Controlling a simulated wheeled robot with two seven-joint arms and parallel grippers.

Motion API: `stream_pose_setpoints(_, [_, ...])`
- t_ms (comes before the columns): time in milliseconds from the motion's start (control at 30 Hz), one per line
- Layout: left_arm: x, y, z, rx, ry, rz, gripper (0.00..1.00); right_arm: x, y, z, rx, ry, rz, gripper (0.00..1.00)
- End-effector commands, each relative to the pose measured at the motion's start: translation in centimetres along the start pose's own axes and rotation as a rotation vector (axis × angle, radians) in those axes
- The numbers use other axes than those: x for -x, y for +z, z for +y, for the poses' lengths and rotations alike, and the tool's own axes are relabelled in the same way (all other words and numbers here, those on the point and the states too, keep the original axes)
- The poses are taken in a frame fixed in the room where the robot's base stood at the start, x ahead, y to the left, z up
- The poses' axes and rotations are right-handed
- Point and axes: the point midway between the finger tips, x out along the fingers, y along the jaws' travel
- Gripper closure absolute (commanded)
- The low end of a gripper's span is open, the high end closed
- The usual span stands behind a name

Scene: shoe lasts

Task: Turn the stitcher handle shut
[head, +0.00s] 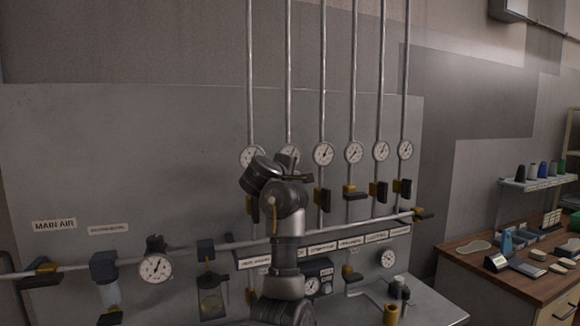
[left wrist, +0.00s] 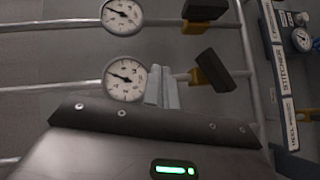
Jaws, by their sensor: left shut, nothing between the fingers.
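The stitcher valve handle (left wrist: 220,70) is a dark bar on a yellow valve body, on the pipe lined up with the STITCHER label (left wrist: 283,68) in the left wrist view. The bar lies slanted across its pipe. My left gripper (left wrist: 163,88) is shut and empty. Its pale fingertips appear beside the valve body, over the edge of a gauge; whether they touch the valve I cannot tell. In the head view my left arm covers the stitcher valve, and the fingertips are hidden. My right gripper is not in view.
Gauges (head: 323,153) and similar valves stand on neighbouring vertical pipes. A neighbouring valve handle (left wrist: 205,10) is close in the wrist view. A sloping main pipe (head: 210,248) and labels run below. A workbench (head: 500,277) with tools stands at the right.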

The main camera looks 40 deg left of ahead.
Motion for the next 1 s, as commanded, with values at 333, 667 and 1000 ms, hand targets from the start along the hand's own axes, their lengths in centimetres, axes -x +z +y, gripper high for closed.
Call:
stream_pose_setpoints(333, [3.8,0.5,2.2,-0.003,0.003,0.004,1.0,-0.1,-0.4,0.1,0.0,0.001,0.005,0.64])
stream_pose_setpoints(667, [4.6,0.9,2.6,-0.001,-0.003,-0.002,1.0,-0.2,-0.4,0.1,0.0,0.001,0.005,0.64])
stream_pose_setpoints(1000, [-0.4,8.3,-14.1,-0.39,-0.232,-0.075,1.0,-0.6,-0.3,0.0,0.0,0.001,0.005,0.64])
